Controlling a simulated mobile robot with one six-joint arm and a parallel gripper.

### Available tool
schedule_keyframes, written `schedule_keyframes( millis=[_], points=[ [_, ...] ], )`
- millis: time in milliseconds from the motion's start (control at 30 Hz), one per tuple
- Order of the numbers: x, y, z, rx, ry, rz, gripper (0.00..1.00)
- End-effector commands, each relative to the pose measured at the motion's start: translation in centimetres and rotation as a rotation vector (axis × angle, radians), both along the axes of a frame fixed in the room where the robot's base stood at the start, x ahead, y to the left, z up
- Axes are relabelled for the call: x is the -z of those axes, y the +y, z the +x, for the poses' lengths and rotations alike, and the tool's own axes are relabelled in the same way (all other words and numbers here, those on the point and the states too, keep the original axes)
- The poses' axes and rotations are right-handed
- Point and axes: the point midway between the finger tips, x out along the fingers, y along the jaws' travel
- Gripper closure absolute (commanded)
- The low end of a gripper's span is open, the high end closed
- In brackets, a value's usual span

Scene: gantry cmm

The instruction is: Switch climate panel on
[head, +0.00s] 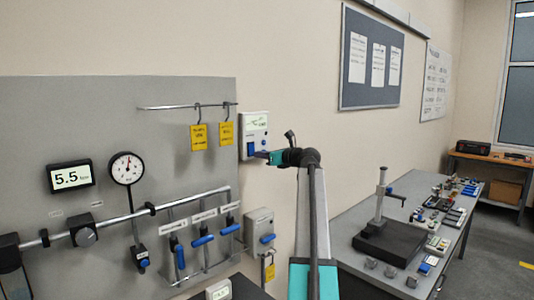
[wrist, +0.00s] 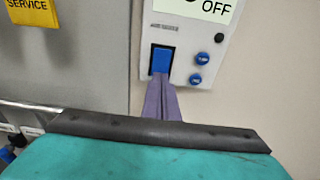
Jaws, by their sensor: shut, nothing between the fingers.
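The climate panel (head: 256,124) is a white box on the beige wall, just right of the grey board. In the wrist view the panel (wrist: 213,55) fills the upper middle, with a display (wrist: 215,8) reading OFF. Below the display is a blue rocker switch (wrist: 162,60) in a dark frame. Two round blue knobs and a small black knob sit to its right. My gripper (wrist: 161,80) is shut and empty, its purple fingertips at the lower edge of the switch; contact cannot be told. In the head view my gripper (head: 264,155) reaches the panel's lower part.
The grey board (head: 80,120) carries a dial gauge (head: 127,167), a 5.5 display (head: 70,177), pipes with blue-handled valves and yellow tags (head: 198,136). A grey switch box (head: 260,231) is below the panel. A bench (head: 340,235) with instruments stands at right.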

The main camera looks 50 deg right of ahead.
Motion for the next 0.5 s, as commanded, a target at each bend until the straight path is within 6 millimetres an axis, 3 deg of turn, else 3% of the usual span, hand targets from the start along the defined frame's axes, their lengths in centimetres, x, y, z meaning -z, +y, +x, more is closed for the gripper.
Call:
schedule_keyframes(
  millis=[200, 500],
  points=[
    [0.1, -0.2, 1.5, 0.0, 0.0, 0.0, 1.0],
    [0.2, -0.2, 1.6, 0.001, 0.0, 0.0, 1.0]
  ],
)
